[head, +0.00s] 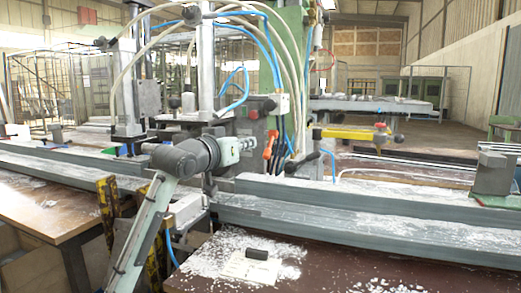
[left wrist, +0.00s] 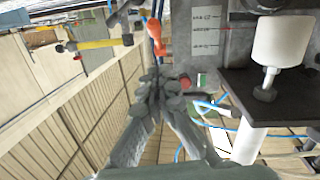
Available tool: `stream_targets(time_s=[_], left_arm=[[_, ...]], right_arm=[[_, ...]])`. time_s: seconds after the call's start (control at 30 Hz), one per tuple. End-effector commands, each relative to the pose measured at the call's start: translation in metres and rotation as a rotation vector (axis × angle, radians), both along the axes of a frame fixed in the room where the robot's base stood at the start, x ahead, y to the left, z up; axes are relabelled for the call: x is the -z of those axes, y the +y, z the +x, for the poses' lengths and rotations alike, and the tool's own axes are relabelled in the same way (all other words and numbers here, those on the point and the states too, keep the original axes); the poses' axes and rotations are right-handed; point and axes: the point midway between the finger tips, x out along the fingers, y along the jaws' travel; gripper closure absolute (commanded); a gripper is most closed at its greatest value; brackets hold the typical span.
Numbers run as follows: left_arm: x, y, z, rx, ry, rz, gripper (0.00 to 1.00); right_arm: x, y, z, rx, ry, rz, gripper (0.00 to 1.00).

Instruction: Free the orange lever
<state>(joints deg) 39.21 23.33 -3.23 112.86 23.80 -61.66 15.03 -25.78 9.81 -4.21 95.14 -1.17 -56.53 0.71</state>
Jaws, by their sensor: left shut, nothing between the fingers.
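The orange lever (head: 269,145) stands upright on the clamp bench, just right of my left gripper in the head view. In the left wrist view the orange lever (left wrist: 154,33) is beyond the fingertips, on a grey machine face. My left gripper (head: 252,143) is shut and empty; a small gap seems to lie between its tips and the lever. In the left wrist view its closed fingers (left wrist: 154,86) meet at the middle, below the lever. Whether they touch anything there I cannot tell. My right gripper is not in view.
Long grey profiles (head: 360,220) run along the bench in front. Blue hoses (head: 268,45) hang above. A white cylinder (left wrist: 282,40) stands beside the fingers in the left wrist view. A dark block (head: 257,254) lies on the tabletop.

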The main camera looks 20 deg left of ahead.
Motion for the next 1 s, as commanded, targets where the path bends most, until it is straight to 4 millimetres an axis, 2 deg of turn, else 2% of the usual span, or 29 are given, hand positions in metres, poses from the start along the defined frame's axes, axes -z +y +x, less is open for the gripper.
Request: stream_targets(time_s=[0.03,0.17,0.2,0.33,0.53,0.97,1.0], left_arm=[[-0.001,-0.002,0.012,0.000,0.002,-0.002,1.00],[0.001,-0.006,0.037,0.000,0.002,-0.002,1.00],[0.010,-0.007,0.041,0.000,0.004,-0.001,1.00],[0.023,-0.010,0.051,-0.001,0.003,0.000,1.00],[0.031,-0.012,0.059,0.000,0.001,0.000,1.00],[0.034,-0.009,0.059,-0.001,-0.005,0.000,1.00],[0.036,-0.006,0.059,-0.001,-0.010,0.001,1.00]], right_arm=[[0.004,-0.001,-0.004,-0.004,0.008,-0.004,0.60],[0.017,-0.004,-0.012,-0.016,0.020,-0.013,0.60],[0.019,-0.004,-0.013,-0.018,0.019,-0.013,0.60],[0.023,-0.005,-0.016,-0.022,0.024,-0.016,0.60],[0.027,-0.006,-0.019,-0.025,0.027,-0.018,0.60],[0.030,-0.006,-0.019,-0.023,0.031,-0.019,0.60],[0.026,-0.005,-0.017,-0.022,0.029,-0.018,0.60]])
